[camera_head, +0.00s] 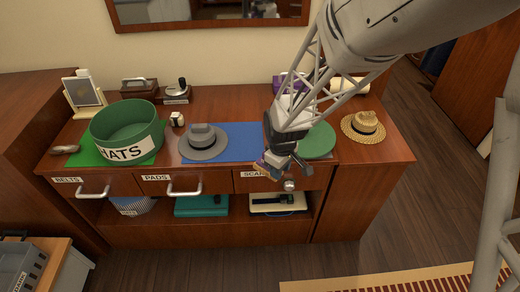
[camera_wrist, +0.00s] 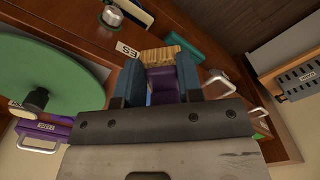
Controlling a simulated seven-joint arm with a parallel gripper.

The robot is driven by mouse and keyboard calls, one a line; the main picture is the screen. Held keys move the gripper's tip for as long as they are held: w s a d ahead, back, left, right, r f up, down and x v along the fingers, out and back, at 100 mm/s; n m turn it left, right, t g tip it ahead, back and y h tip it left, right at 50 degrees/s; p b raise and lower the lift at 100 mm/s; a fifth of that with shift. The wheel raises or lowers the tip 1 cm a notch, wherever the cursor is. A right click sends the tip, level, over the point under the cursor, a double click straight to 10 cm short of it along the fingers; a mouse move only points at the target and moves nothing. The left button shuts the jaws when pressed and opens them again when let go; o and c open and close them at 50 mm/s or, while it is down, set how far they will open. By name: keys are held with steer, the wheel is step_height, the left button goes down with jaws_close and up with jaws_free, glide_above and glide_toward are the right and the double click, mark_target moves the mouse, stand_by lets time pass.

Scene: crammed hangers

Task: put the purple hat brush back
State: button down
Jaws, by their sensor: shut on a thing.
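The purple hat brush (camera_wrist: 166,90) shows in the wrist view between the two blue-grey fingers of my gripper (camera_wrist: 160,85). Its tan bristles (camera_wrist: 165,56) point away from the palm. My gripper (camera_head: 276,164) is shut on the brush. In the head view it hangs near the dresser's front edge, by the scarves drawer (camera_head: 252,184). Only a small purple and tan part of the brush (camera_head: 264,168) shows there, and my arm hides what lies behind it.
The dresser top (camera_head: 385,150) carries a green HATS tub (camera_head: 125,125), a grey hat (camera_head: 204,142) on a blue mat (camera_head: 245,135), a green disc (camera_head: 319,142) and a straw hat (camera_head: 364,126). A purple box (camera_head: 289,82) stands behind my arm. The shelf below holds a teal box (camera_head: 201,206).

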steer(key=shift+s+d+m, duration=0.3)
steer(key=shift+s, duration=0.05)
steer(key=shift+w, duration=0.15)
steer(key=w+a, duration=0.1)
steer(key=w, duration=0.4)
steer(key=w+f, duration=0.1)
steer(key=w, duration=0.4)
steer(key=w+a, duration=0.1)
steer(key=w, duration=0.4)
steer(key=shift+w+a+f, duration=0.3)
steer(key=shift+f, duration=1.75)
steer(key=shift+f, duration=0.1)
steer(key=c, duration=1)
jaws_free()
steer(key=shift+c, duration=0.2)
